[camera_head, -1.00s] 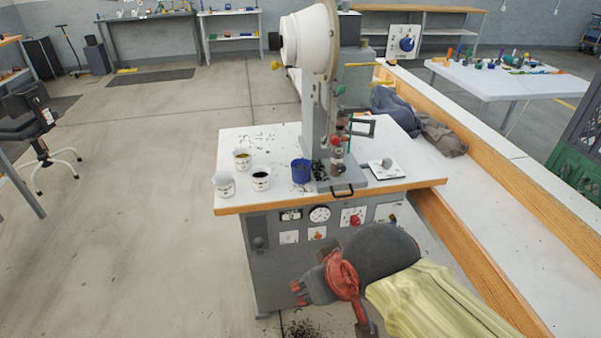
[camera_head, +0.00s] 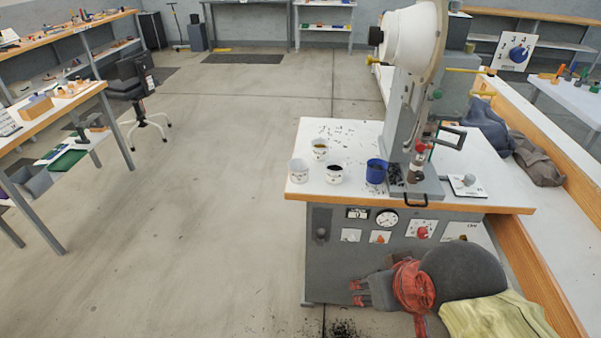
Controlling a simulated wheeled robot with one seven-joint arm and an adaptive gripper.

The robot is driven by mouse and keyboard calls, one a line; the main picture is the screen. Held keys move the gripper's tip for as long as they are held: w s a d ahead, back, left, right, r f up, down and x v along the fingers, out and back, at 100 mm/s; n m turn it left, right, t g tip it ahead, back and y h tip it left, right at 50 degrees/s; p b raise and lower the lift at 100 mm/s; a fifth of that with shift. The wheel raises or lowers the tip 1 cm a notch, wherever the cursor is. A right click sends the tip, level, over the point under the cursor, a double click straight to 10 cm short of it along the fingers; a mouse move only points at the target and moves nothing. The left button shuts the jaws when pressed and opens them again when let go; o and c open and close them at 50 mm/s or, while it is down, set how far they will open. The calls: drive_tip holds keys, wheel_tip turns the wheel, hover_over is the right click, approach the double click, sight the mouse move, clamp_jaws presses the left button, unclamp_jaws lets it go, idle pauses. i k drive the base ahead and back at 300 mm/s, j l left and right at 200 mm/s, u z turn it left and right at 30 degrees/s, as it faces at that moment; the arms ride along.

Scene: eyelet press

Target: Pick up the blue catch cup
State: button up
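The blue catch cup (camera_head: 376,172) stands upright on the white top of the press table (camera_head: 320,192), just left of the grey press base. Dark bits lie around it. My gripper (camera_head: 356,293) is low in front of the table's grey cabinet, pointing left, with small red fingertips. It is well below the cup and apart from it. Nothing shows between its fingers, but they are too small to tell how far apart they are. Part of my arm shows behind it with a red band and a yellowish cover.
Three white cups stand left of the blue cup: one at the back (camera_head: 320,149), one with dark contents (camera_head: 334,173), one at the left edge (camera_head: 298,171). The tall press (camera_head: 408,100) rises to the right. A wooden-edged bench (camera_head: 555,235) runs along the right. Floor at left is open.

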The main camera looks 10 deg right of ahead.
sight(377, 168)
drive_tip(key=i+j+z, duration=0.35)
drive_tip(key=j, duration=0.25)
drive_tip(key=i+j+z, duration=0.15)
drive_tip(key=j, duration=0.15)
drive_tip(key=z, duration=0.4)
drive_tip(key=k+j+z, duration=0.1)
drive_tip(key=z, duration=0.65)
drive_tip(key=k+j, duration=0.05)
